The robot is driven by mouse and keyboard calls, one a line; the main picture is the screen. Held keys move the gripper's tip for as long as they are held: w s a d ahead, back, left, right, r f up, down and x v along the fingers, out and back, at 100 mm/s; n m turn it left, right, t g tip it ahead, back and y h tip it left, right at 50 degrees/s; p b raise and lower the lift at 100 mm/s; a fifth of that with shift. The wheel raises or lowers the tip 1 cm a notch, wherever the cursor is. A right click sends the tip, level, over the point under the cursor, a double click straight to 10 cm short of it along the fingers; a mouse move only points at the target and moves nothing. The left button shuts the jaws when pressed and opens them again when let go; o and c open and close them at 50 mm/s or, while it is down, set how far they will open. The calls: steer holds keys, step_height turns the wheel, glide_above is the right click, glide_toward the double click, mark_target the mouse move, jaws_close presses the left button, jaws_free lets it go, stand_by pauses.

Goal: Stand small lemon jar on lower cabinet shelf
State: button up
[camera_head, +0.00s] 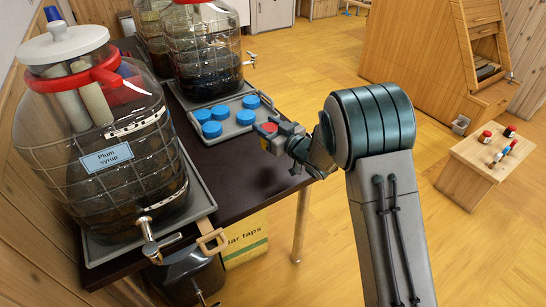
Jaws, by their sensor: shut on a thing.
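My gripper (278,132) is at the front right of the dark table, beside a tray of blue lids. It is shut on a small red-topped thing (267,127), probably a small jar. Its body is mostly hidden by the jaws, and no label can be read, so I cannot tell if it is the lemon jar. A large wooden cabinet (412,50) stands at the back right, with an open, slanted recess (484,62) on its right part. I cannot make out which part is its lower shelf.
Blue lids (211,129) lie on a grey tray. A low wooden stand (468,170) at right bears several small red- and blue-capped jars. Open floor lies between.

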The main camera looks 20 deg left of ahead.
steer(key=shift+s+d+f, duration=0.5)
steer(key=shift+s+f, duration=0.15)
steer(key=shift+f, duration=0.5)
steer(key=shift+s+d+f, duration=0.55)
steer(key=shift+s+f, duration=0.15)
steer(key=shift+f, duration=0.5)
steer(key=shift+s+d+f, duration=0.5)
steer(key=shift+s+f, duration=0.15)
steer(key=shift+f, duration=0.5)
steer(key=shift+f+b, duration=0.15)
steer(key=shift+b, duration=0.2)
steer(key=o, duration=1.2)
steer(key=shift+c, duration=0.2)
steer(key=shift+r, duration=0.25)
steer(key=v, duration=1.2)
